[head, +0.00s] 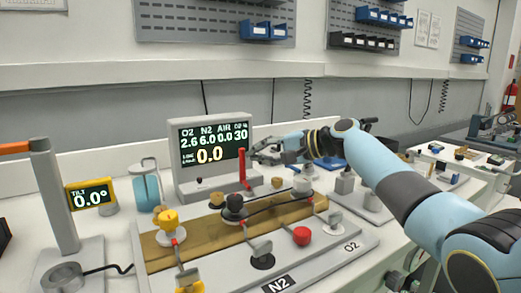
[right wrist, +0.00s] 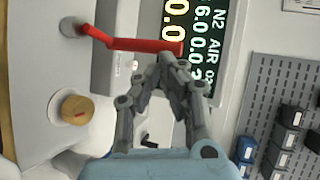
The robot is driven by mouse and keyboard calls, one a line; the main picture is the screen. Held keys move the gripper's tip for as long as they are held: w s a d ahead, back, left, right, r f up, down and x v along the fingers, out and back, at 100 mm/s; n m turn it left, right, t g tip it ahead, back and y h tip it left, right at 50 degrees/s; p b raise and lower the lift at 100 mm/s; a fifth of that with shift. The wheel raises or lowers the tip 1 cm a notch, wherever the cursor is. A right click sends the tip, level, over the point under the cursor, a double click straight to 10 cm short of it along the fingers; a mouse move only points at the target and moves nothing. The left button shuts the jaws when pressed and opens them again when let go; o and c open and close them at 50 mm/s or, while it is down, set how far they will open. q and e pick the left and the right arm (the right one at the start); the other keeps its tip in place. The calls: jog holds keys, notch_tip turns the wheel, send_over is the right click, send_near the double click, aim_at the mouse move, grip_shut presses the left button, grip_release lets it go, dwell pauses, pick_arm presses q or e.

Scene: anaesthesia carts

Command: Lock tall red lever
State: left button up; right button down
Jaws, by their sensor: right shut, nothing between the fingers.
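The tall red lever (head: 243,168) stands upright on the grey panel, in front of the display, in the head view. In the right wrist view the red lever (right wrist: 130,44) runs across the top, from a round base at the left to its tip near my fingers. My right gripper (head: 256,154) is shut with nothing between its fingers. Its fingertips (right wrist: 168,57) are close beside the lever's upper end; whether they touch it I cannot tell. My left gripper is not in view.
The display (head: 212,145) stands behind the lever. Yellow, black and red knobs with hoses crowd the panel in front; the red knob (head: 302,236) is at the right. A grey post (head: 55,200) with an orange arm stands at the left beside a tilt readout (head: 90,197).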

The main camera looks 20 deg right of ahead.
dwell(0.3)
jog(key=shift+s+d, duration=0.15)
jog(key=shift+d, duration=0.1)
jog(key=v, duration=1.1)
jog(key=shift+s+r, duration=0.2)
jog(key=shift+s, duration=0.05)
